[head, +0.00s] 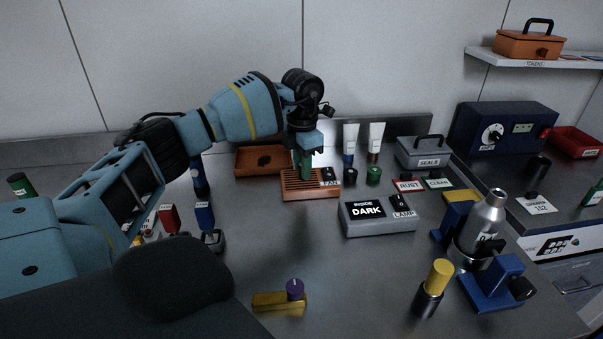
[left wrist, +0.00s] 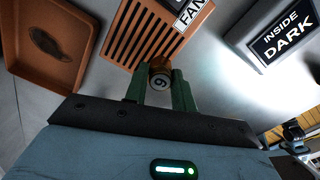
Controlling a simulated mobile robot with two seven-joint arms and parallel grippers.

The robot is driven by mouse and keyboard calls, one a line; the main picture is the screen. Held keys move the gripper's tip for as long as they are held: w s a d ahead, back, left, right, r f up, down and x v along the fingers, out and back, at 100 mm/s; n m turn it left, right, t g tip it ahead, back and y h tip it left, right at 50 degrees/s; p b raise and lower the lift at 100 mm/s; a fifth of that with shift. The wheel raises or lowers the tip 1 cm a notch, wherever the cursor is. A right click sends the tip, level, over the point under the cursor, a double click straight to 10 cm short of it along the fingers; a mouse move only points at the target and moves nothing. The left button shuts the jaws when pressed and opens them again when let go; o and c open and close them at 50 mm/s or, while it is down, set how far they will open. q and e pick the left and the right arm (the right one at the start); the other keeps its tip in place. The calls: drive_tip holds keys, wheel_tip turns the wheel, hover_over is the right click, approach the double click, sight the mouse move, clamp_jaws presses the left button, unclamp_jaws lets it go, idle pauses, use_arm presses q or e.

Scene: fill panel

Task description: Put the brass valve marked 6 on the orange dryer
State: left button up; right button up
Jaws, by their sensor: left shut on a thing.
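In the left wrist view the dryer (left wrist: 150,35) is just beyond the valve. I cannot tell whether the valve touches the slats. In the head view the fingers hide the valve. My right gripper is not in view.
An orange tray (head: 247,169) stands left of the dryer. The grey INSIDE DARK box (head: 378,227) is at its front right. Dark and green caps (head: 373,174) and tubes (head: 375,139) stand to its right.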

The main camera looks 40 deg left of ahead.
use_arm(q)
drive_tip(key=shift+f, duration=1.3)
drive_tip(key=shift+f, duration=0.1)
drive_tip(key=o, duration=1)
drive_tip(key=shift+o, duration=0.2)
wheel_tip(320, 180, up, 12)
drive_tip(key=shift+r, duration=0.1)
